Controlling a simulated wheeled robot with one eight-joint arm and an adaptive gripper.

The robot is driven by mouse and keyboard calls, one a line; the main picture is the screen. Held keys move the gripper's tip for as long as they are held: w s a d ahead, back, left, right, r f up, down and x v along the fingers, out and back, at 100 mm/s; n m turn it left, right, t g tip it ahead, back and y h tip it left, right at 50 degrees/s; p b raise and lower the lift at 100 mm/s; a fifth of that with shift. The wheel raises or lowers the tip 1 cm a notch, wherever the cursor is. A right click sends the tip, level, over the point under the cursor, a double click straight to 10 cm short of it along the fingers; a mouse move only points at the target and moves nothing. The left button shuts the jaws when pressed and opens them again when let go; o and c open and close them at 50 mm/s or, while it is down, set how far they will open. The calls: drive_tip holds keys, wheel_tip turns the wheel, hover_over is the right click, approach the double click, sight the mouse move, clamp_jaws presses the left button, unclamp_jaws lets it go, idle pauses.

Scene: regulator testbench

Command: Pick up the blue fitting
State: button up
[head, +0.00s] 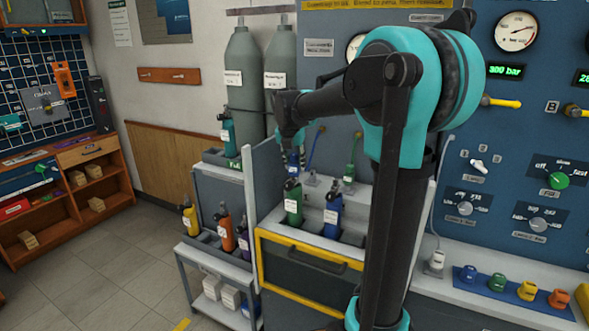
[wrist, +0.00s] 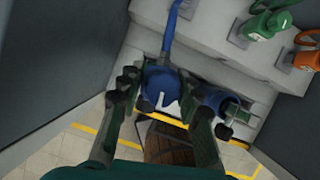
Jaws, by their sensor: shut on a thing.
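The blue fitting (wrist: 160,88) has a round blue body with a white mark, and a blue hose (wrist: 172,28) runs up from it in the wrist view. My gripper (wrist: 163,98) has its two dark fingers on either side of the fitting and is shut on it. In the head view my gripper (head: 291,148) is at the bench bay, with the blue fitting (head: 293,163) just below it. The fingers hide part of the fitting there.
A green bottle (head: 293,202) and a blue bottle (head: 332,215) stand in the bay close below. A green fitting (head: 349,172) sits to the right. A grey side panel (head: 265,185) stands close on the left. Coloured knobs (head: 497,282) line the right ledge.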

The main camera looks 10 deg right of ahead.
clamp_jaws()
drive_tip(key=shift+r, duration=0.1)
wheel_tip(320, 180, up, 20)
idle(0.4)
